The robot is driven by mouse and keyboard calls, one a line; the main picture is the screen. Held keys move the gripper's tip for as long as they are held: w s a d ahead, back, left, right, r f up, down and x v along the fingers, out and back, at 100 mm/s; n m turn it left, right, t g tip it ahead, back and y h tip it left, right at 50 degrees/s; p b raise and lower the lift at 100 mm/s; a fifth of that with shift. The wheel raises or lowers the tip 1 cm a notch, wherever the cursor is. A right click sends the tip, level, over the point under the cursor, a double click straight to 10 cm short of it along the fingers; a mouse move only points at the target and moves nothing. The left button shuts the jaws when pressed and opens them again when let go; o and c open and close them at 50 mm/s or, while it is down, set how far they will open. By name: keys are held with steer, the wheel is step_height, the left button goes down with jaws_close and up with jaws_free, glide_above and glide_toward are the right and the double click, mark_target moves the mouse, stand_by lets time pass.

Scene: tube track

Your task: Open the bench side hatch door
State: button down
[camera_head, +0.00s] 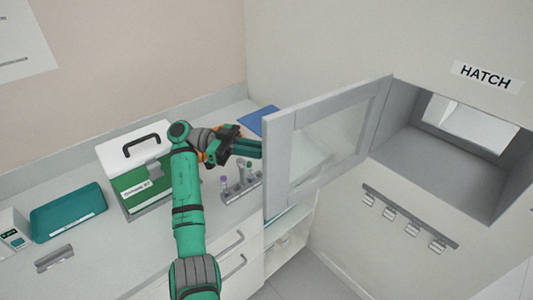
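The hatch door (280,165), a grey frame around a clear pane (335,150), stands swung wide open from the wall. It is hinged beside the hatch opening (440,155), and its free edge reaches out over the bench. A sign reading HATCH (486,77) is above the opening. My gripper (250,148) is at the door's free edge, on the bench side. Its fingertips meet or pass behind the door frame, so I cannot tell whether they touch it or how far apart they are. No handle shows on the door.
On the bench (95,265) are a green and white box (130,185) with a black handle, a teal tray (68,212), a tube rack (240,187) close below my gripper, and a blue sheet (262,120). A hook rail (410,217) is below the opening. The hatch opening is clear.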

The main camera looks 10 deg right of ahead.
steer(key=shift+w+d+f, duration=0.2)
steer(key=shift+d, duration=0.05)
steer(key=c, duration=1.9)
jaws_free()
steer(key=shift+o, duration=0.4)
steer(key=shift+a, duration=0.15)
steer(key=shift+a+r, duration=0.1)
steer(key=shift+a, duration=0.05)
